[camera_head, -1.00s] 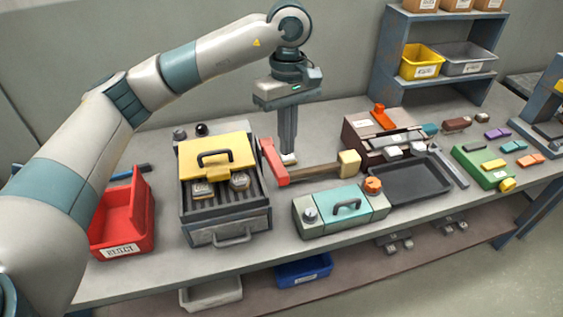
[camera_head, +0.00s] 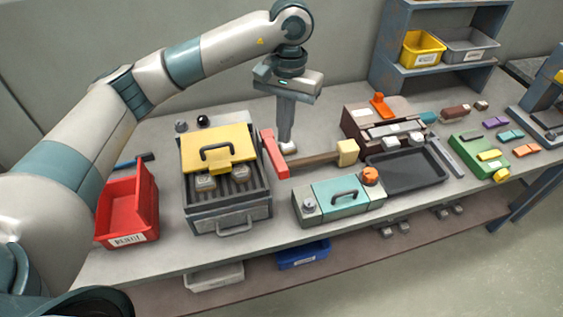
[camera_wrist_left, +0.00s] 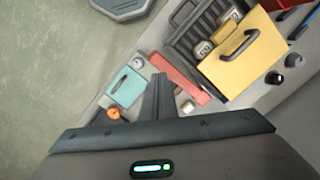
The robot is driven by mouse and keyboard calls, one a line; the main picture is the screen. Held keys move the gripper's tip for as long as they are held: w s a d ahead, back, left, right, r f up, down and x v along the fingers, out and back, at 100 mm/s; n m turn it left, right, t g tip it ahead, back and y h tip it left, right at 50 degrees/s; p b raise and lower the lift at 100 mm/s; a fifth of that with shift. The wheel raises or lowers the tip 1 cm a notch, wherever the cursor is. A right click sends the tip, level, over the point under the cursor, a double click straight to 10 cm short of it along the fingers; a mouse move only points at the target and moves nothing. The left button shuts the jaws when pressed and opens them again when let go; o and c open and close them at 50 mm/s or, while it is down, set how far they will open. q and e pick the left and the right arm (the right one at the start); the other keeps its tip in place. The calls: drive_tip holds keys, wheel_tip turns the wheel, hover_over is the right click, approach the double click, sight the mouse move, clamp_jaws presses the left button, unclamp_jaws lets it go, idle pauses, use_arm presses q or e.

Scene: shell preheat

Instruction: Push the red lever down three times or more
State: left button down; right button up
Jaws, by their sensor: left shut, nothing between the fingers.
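The red lever (camera_head: 274,155) is a slanted bar at the right side of the grill box with the yellow lid (camera_head: 217,148). It also shows in the left wrist view (camera_wrist_left: 178,76). My left gripper (camera_head: 286,138) is shut and empty and points down just right of the lever. My right gripper is not in view.
A wooden-handled mallet (camera_head: 348,151) lies right of the lever. A teal-lidded box (camera_head: 338,197) stands in front. A red bin (camera_head: 127,208) is at the left. A dark tray (camera_head: 408,169) and a shelf unit (camera_head: 390,68) are at the right.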

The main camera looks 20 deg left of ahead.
sight(283, 163)
use_arm(q)
drive_tip(key=shift+f, duration=0.15)
drive_tip(key=shift+s+f, duration=0.2)
drive_tip(key=shift+f, duration=1.5)
drive_tip(key=shift+s+f, duration=0.15)
drive_tip(key=shift+f, duration=1.5)
wheel_tip(283, 163, down, 4)
drive_tip(key=b, duration=0.6)
drive_tip(key=shift+f, duration=0.25)
